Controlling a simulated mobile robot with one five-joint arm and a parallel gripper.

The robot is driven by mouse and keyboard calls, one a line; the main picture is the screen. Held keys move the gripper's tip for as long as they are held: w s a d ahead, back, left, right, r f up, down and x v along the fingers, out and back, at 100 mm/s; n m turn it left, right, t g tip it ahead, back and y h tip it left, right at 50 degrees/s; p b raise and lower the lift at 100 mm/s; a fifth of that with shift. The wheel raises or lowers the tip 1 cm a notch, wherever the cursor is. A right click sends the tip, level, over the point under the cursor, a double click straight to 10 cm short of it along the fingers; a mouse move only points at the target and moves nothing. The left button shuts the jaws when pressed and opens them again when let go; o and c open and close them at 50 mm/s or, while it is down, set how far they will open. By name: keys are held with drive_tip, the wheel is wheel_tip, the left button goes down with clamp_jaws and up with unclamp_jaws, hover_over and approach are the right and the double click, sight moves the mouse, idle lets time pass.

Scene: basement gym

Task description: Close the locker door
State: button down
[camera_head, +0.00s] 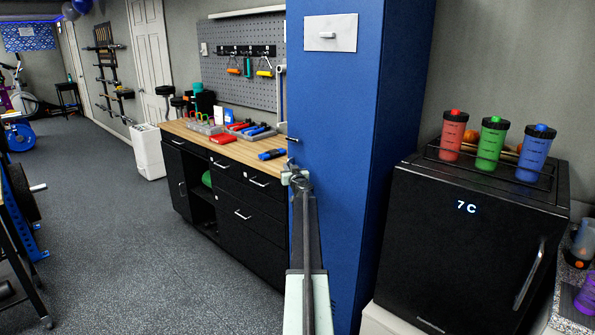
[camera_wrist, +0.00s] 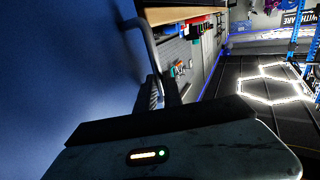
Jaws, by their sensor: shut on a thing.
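The tall blue locker (camera_head: 400,130) stands in the centre of the head view. A broad blue panel with a white plate (camera_head: 331,33) faces me; I take it for the locker door (camera_head: 335,120). A grey bar handle (camera_head: 282,95) shows at its left edge. In the wrist view my gripper (camera_wrist: 157,95) is shut on the handle (camera_wrist: 146,45), close to the blue surface. How far the door stands open is unclear.
A wood-topped black bench (camera_head: 225,145) with tools stands left of the locker. A black mini fridge (camera_head: 460,250) carrying several bottles (camera_head: 491,142) stands at the right, close to the locker.

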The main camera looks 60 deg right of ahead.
drive_tip(key=shift+w, duration=0.3)
drive_tip(key=c, duration=1.5)
unclamp_jaws()
drive_tip(key=shift+w+f, duration=0.15)
drive_tip(key=shift+d, duration=0.1)
drive_tip(key=shift+s, duration=0.2)
drive_tip(key=v, duration=0.7)
drive_tip(key=shift+s+a, duration=0.25)
drive_tip(key=shift+s, duration=0.05)
